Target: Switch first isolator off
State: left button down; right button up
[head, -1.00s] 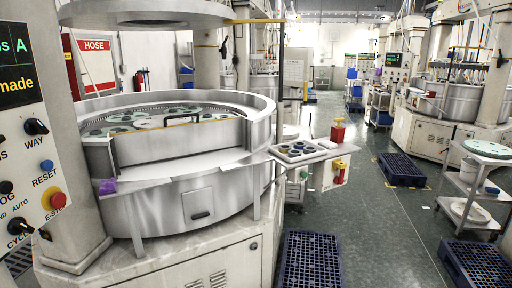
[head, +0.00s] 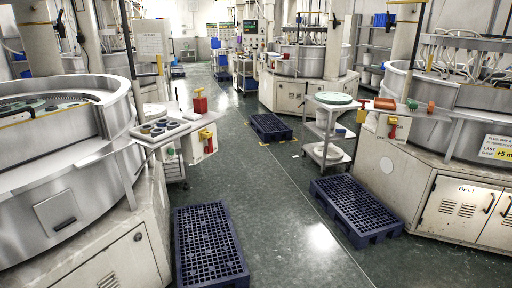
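On the left machine, a white box (head: 198,143) under a side shelf carries a yellow part (head: 206,134) and a red handle (head: 209,147), which look like an isolator switch. On the right machine, a similar red handle (head: 393,130) sits on a yellow plate below its shelf, with another yellow part (head: 361,115) to its left. Both are small, so I cannot tell their on or off positions, nor which is the first isolator. Neither of my grippers is in view.
Dark blue pallets lie on the green floor: one at front left (head: 211,245), one at right (head: 356,208), one farther back (head: 270,127). A trolley (head: 327,135) stands beside the right machine. The aisle between the near pallets is clear.

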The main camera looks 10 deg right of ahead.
aim_at(209, 149)
jog(key=i+l, duration=0.35)
jog(key=i+l+u, duration=0.1)
jog(key=i+l, duration=0.55)
jog(key=l, duration=0.15)
jog(key=i+l+u, duration=0.1)
jog(key=i+l, duration=0.2)
jog(key=l, duration=0.15)
jog(key=i+l, duration=0.6)
jog(key=l, duration=0.25)
jog(key=i+l+u, duration=0.1)
jog(key=i+l, duration=0.5)
jog(key=l, duration=0.3)
jog(key=i+u, duration=0.05)
